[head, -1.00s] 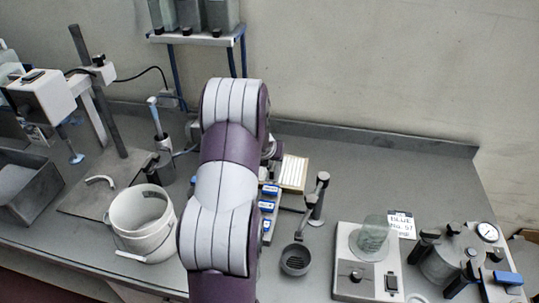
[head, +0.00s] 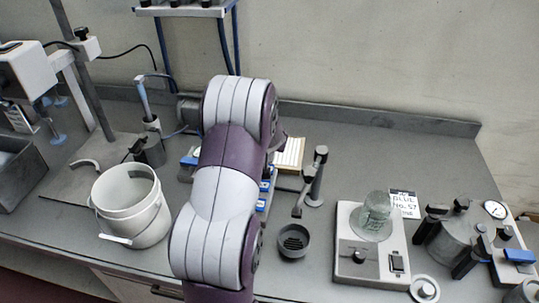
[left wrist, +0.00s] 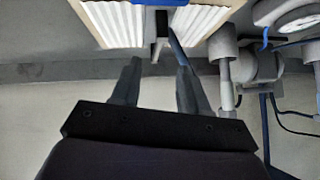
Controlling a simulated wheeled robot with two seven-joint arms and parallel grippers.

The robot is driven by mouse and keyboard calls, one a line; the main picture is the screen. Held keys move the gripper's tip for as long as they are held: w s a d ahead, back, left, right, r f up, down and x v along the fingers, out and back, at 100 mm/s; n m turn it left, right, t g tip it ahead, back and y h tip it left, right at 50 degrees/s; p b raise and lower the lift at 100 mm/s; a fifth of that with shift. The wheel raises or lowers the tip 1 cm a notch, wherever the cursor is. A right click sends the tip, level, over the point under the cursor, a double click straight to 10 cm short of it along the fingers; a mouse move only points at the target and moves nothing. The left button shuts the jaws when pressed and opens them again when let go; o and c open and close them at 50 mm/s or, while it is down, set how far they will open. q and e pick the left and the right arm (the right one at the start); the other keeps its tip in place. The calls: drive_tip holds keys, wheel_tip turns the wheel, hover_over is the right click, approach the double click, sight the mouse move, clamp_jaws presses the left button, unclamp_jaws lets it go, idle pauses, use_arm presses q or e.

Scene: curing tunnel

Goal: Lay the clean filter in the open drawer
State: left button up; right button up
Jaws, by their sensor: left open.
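The filter (head: 291,152), with white pleats and a tan frame, lies on the bench just beyond my left arm in the head view; the arm hides part of it. It also shows at the top of the left wrist view (left wrist: 122,22), with a blue piece at its middle. My left gripper (left wrist: 158,62) is open, its two fingers apart and pointing toward the filter, with nothing seen gripped. In the head view the arm hides this gripper. A pale front with a dark handle (head: 166,291) shows below the bench edge; I cannot tell whether this drawer is open. My right gripper is not in view.
A white bucket (head: 131,207) stands left of my arm. A dark round cup (head: 294,242) and a small post stand (head: 315,178) are right of it. A hotplate with a beaker (head: 372,250) and a gauged pot (head: 450,240) stand further right. The back right bench is clear.

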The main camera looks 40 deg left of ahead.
use_arm(q)
drive_tip(key=x, duration=0.3)
drive_tip(key=b+x, duration=0.1)
drive_tip(key=x, duration=0.3)
drive_tip(key=shift+w+d+f, duration=0.1)
drive_tip(key=shift+f, duration=0.25)
drive_tip(key=shift+r, duration=0.1)
drive_tip(key=c, duration=0.3)
clamp_jaws()
